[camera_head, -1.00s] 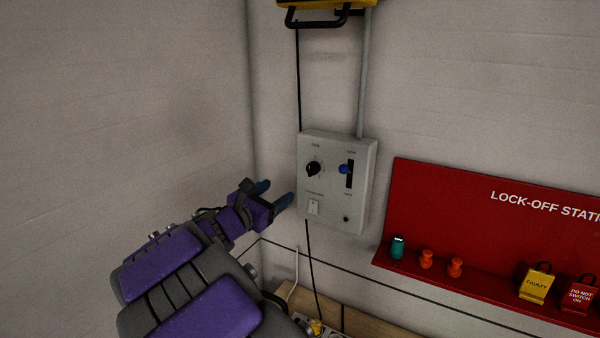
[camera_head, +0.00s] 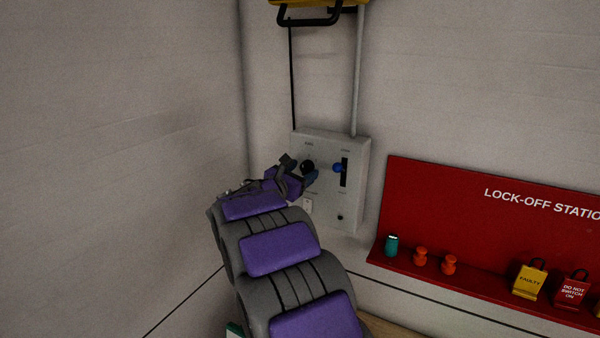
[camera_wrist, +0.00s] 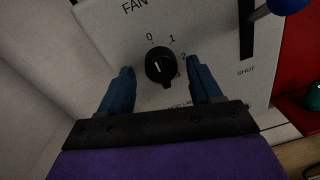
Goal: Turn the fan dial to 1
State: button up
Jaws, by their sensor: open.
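The fan dial (camera_wrist: 160,65) is a round black knob with a short white mark, on a pale grey control box (camera_head: 357,150). In the wrist view, 0, 1, 2 and 3 are printed around it from the top to the right side. The white mark points up, slightly left, roughly toward 0. My gripper (camera_wrist: 160,72) is open, with one blue finger left of the dial and the other right of it. I cannot tell whether either finger touches it. In the head view the gripper (camera_head: 299,168) partly covers the dial (camera_head: 307,165).
A blue-knobbed slider (camera_head: 338,168) stands in a black slot right of the dial. A white switch (camera_head: 308,204) is below the dial. A red lock-off board (camera_head: 440,195) with tags is at the right. A side wall (camera_head: 120,130) stands close on the left.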

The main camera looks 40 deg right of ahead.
jog(key=shift+d, duration=0.15)
jog(key=c, duration=1)
jog(key=shift+c, duration=0.2)
